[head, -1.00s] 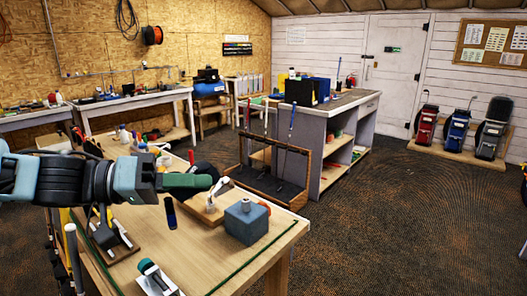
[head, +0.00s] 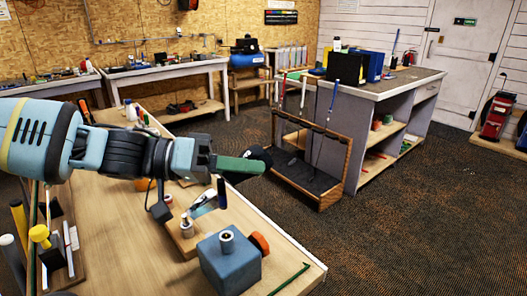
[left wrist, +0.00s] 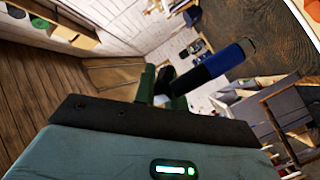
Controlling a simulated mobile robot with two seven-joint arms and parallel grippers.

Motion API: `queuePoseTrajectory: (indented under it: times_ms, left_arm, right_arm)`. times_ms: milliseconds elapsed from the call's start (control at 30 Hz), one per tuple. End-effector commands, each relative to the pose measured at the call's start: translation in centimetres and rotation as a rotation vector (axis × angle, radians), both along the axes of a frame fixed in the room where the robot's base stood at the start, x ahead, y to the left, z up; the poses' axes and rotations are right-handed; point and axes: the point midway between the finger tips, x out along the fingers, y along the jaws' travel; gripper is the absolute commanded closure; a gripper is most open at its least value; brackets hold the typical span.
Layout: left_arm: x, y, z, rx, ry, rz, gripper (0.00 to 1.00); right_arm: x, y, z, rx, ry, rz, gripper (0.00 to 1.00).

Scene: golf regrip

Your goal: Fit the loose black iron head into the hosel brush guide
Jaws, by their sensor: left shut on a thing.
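My left gripper (head: 240,166) has green fingers and is shut, above the far part of the wooden bench. A black piece (head: 260,154), which looks like the loose iron head, shows behind its fingertips. A dark blue-and-black cylinder (head: 221,190) hangs below the fingers; in the left wrist view the cylinder (left wrist: 222,62) juts out from beside the fingers (left wrist: 160,88). The fingers hide where they grip. A blue block (head: 230,264) with a pale collar (head: 227,237) on top, probably the hosel brush guide, stands on the bench below the gripper, apart from it. My right gripper is out of view.
A silver club head (head: 205,205) sits at a wooden stand (head: 180,238) beside the block. An orange round part (head: 260,243) is at the block's right side. A wooden club rack (head: 325,190) stands beyond the bench. The bench's front middle (head: 130,215) is clear.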

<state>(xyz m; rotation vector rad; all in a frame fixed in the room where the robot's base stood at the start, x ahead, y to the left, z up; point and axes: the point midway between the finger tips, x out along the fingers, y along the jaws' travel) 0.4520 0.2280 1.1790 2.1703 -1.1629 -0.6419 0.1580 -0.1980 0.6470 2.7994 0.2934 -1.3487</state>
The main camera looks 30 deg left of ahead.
Motion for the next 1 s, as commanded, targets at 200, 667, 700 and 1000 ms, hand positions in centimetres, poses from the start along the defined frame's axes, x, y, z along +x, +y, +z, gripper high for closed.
queuePoseTrajectory:
  times_ms: [200,667,700,1000]
  left_arm:
    - [0.0,0.0,0.1,-0.001,-0.002,0.000,1.00]
    - [0.0,0.1,-0.4,-0.003,0.003,0.000,1.00]
    - [0.0,0.1,-0.6,-0.003,0.004,0.000,1.00]
    - [0.0,0.0,-3.0,-0.002,0.006,0.000,1.00]
  right_arm:
    - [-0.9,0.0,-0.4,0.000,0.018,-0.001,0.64]
    - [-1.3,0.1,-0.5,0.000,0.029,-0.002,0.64]
    - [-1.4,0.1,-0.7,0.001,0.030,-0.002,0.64]
    - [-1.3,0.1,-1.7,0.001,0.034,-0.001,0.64]
